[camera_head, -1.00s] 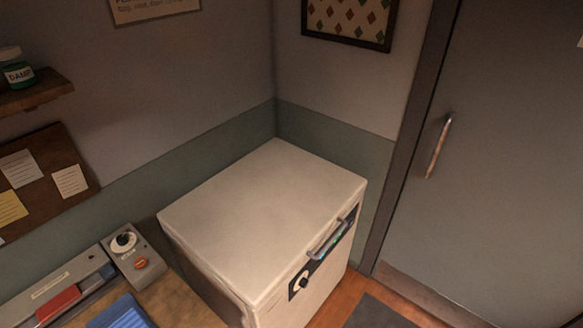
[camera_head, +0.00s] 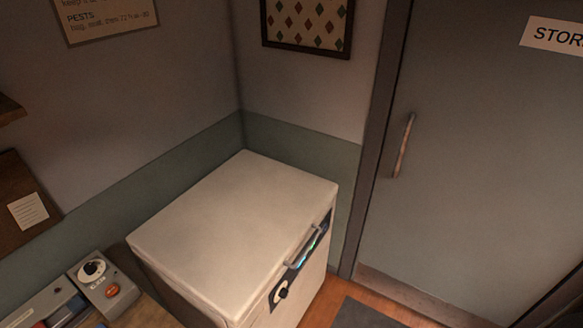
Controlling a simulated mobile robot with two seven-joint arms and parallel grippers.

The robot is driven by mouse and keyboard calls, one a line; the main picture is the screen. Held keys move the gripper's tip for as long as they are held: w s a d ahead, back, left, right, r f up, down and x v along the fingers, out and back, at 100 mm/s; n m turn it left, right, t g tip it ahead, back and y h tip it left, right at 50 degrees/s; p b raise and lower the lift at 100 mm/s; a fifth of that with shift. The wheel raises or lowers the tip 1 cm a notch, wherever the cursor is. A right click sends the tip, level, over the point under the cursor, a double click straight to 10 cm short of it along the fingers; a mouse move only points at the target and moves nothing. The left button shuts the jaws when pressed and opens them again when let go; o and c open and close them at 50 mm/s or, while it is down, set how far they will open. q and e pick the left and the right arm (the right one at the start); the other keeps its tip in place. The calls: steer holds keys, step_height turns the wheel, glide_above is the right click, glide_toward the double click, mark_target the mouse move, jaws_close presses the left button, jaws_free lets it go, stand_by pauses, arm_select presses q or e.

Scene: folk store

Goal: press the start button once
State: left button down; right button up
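An orange-red round button (camera_head: 112,290) sits on a small grey control box (camera_head: 101,283) at the lower left, below a black-and-white dial (camera_head: 92,269). The label between them is too small to read. A white chest appliance (camera_head: 235,235) stands in the corner, with a handle, a dark panel with small lights and a dial (camera_head: 281,292) on its front. I cannot tell which control is the start button. Neither of my grippers is in view.
The control box stands on a worktop beside a grey device (camera_head: 45,309), cut off by the frame. A grey door (camera_head: 470,160) with a handle and a partly visible sign stands at the right. A dark mat (camera_head: 365,315) lies on the wooden floor.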

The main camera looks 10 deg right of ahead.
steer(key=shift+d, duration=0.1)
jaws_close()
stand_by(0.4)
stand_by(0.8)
